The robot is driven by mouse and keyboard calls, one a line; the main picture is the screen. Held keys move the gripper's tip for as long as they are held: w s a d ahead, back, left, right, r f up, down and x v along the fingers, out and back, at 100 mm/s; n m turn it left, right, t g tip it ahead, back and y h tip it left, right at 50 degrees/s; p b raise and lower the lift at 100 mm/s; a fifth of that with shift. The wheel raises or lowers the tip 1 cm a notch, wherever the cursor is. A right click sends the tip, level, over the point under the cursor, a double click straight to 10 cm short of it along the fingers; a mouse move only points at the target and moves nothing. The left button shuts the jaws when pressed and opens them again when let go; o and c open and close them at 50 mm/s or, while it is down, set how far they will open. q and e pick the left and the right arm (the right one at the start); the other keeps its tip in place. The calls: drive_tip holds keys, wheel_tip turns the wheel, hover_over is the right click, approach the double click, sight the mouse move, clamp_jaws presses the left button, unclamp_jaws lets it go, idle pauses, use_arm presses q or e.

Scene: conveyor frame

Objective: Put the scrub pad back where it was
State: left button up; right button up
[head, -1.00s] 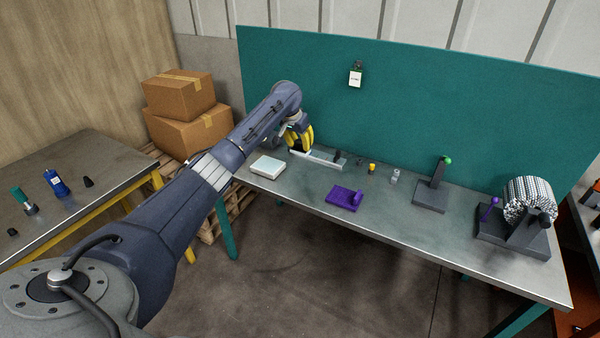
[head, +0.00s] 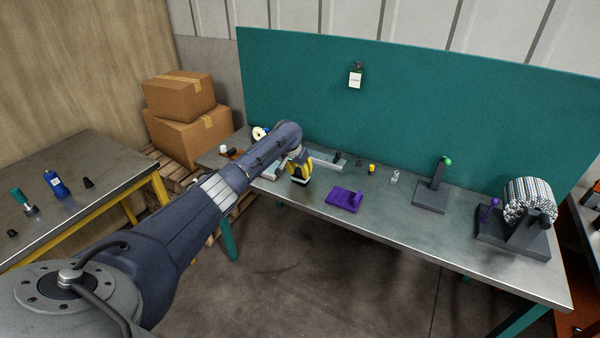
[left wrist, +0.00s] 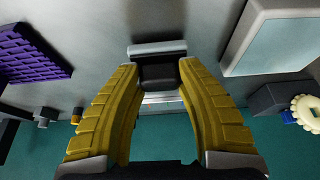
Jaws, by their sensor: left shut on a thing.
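My left gripper (head: 299,178) is over the bench, left of the purple ridged plate. It is shut on a small dark block with a pale strip, which looks like the scrub pad (left wrist: 158,72); the left wrist view shows it between the yellow fingertips (left wrist: 158,80). In the head view the fingers and arm hide most of it, and I cannot tell whether it touches the bench. The purple plate (head: 344,199) has a raised part; it also shows in the left wrist view (left wrist: 28,52). My right gripper is not in view.
A pale shallow box (left wrist: 272,42) is close beside the gripper, partly behind my arm in the head view. A grey rail tray (head: 328,162) lies behind. Small yellow (head: 372,169) and grey parts stand to the right. The bench front between plate and green-knobbed stand (head: 433,190) is clear.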

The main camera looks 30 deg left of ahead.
use_arm(q)
drive_tip(key=shift+f, duration=0.3)
drive_tip(key=shift+f, duration=0.15)
drive_tip(key=o, duration=1.2)
drive_tip(key=v, duration=1.2)
